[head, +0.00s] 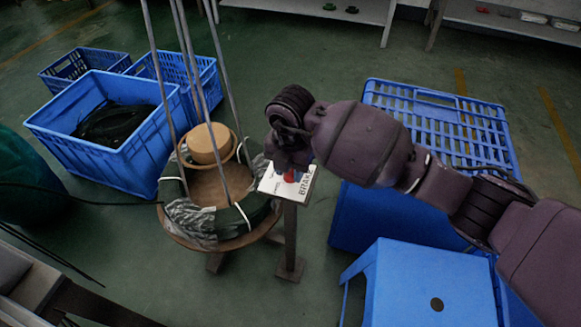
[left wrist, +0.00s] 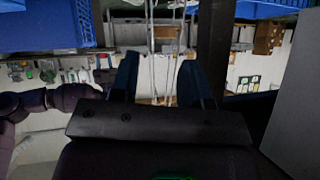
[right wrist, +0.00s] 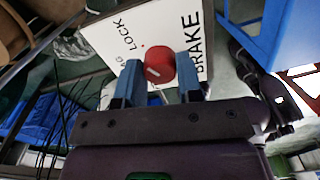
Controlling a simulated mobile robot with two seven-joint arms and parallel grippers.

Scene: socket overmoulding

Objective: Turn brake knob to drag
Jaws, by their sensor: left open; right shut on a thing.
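The red brake knob (right wrist: 159,66) sits on a white plate (right wrist: 112,38) marked LOCK, BRAKE and a partly hidden word ending in AG. In the head view the knob (head: 290,176) shows on the plate (head: 304,187) on top of a metal post. My right gripper (right wrist: 160,82) has its two blue fingers on either side of the knob and is shut on it. A pale line shows on the knob's lower edge. My left gripper (left wrist: 155,85) is open and empty, away from the plate; it is not in the head view.
A round wooden reel stand (head: 208,187) with a wrapped coil and upright rods stands left of the post. A blue crate (head: 440,115) and blue stool (head: 425,275) are at right. Blue bins (head: 150,140) stand at back left. Green floor is open behind.

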